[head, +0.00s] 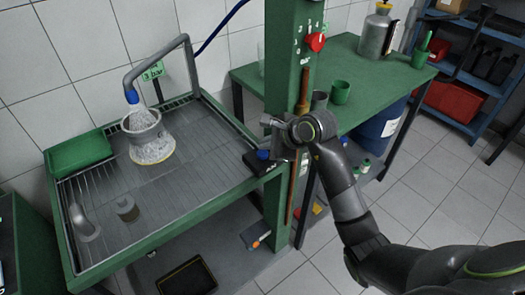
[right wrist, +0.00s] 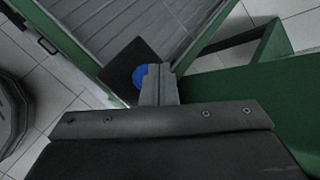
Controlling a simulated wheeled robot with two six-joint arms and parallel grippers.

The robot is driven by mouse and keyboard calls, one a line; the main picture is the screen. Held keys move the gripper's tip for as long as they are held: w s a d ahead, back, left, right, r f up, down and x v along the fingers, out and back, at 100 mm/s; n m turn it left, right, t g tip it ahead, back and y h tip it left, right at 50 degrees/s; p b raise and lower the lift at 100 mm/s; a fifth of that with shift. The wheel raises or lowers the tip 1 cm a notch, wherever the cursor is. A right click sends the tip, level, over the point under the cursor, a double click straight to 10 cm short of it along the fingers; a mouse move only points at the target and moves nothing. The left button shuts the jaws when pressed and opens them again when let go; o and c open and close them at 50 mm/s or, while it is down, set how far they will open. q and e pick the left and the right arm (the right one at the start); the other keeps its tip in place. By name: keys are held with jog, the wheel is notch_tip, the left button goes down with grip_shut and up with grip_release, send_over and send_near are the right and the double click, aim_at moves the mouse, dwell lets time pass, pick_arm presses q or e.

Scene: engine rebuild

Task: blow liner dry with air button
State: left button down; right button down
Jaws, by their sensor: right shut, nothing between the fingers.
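The liner (head: 142,124) is a pale metallic ring-like cylinder under the blue-tipped nozzle (head: 132,96) over the wash tray. A white speckled cone, apparently spray or air, shows in and below it, with a yellowish ring at its bottom edge. The air button (head: 263,155) is blue, on a black box at the tray's right edge. It also shows in the right wrist view (right wrist: 139,76), partly hidden by my fingers. My right gripper (head: 276,140) is shut and empty, close to the button. I cannot tell whether it touches it. My left gripper is out of view.
The green-framed wash tray (head: 100,207) holds a small grey cylinder (head: 127,208) and a curved metal piece (head: 83,222). A green post (head: 290,70) with a red knob (head: 316,41) stands beside my right gripper. A green bench (head: 375,75) is behind.

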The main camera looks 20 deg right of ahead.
aim_at(266, 155)
jog(key=shift+r+p, duration=1.55)
jog(key=shift+r, duration=1)
dwell(0.8)
